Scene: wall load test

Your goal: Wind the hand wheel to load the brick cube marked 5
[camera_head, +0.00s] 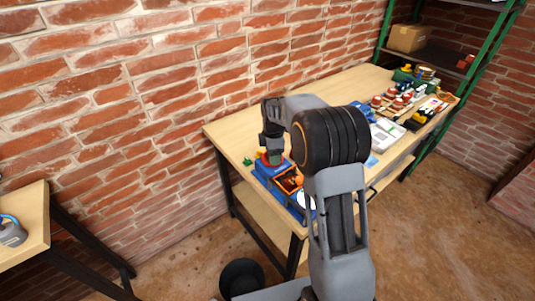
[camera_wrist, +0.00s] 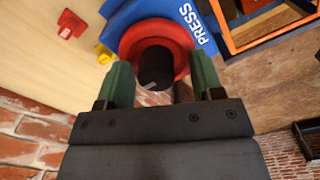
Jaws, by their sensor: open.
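The blue press (camera_head: 262,170) stands at the near left end of the workbench, and "PRESS" is readable on it in the wrist view (camera_wrist: 190,14). Its red hand wheel (camera_wrist: 131,37) has a dark round knob or hub (camera_wrist: 155,66) in front. My gripper (camera_wrist: 162,68) is open. Its green fingertips stand on either side of the dark hub, with no clear grip on it. In the head view my gripper (camera_head: 271,158) is at the press and largely hides the wheel. An orange-framed opening (camera_head: 289,181) is beside it; its contents are unclear. I cannot read a 5 on any cube.
Several brick-coloured blocks (camera_head: 395,100) stand farther along the workbench (camera_head: 222,130), near white sheets or a pad (camera_head: 385,132). Small red (camera_wrist: 70,24) and yellow (camera_wrist: 103,53) pieces lie near the press. A brick wall runs behind; a green-framed shelf (camera_head: 385,30) stands at the far end.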

